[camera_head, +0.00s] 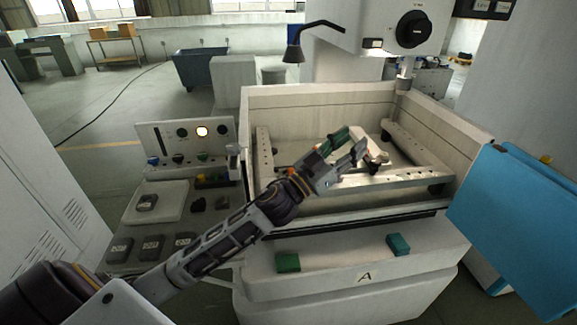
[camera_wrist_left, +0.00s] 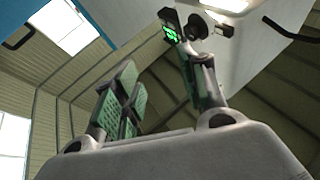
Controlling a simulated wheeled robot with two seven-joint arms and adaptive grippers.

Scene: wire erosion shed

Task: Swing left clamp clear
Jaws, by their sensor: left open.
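My left gripper (camera_head: 347,148) is over the open machine tank (camera_head: 300,105), in front of a pale block (camera_head: 372,145). Its fingers with green pads are apart, and nothing shows between them. In the left wrist view the open gripper (camera_wrist_left: 155,75) points up past the machine head toward the roof. A dark clamp-like part with a little orange (camera_head: 377,163) sits right of the fingers at the block. A small orange part (camera_head: 284,170) shows just left of the gripper; my arm hides most of it, so I cannot tell if it is the left clamp. My right gripper is not in view.
The machine head (camera_head: 385,30) and its spindle hang over the tank. A black lamp (camera_head: 294,52) reaches in above the back. A blue door panel (camera_head: 520,225) stands right. A control panel (camera_head: 187,140) and side shelf lie left, under my arm. Green (camera_head: 288,262) and teal (camera_head: 398,245) blocks lie in front.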

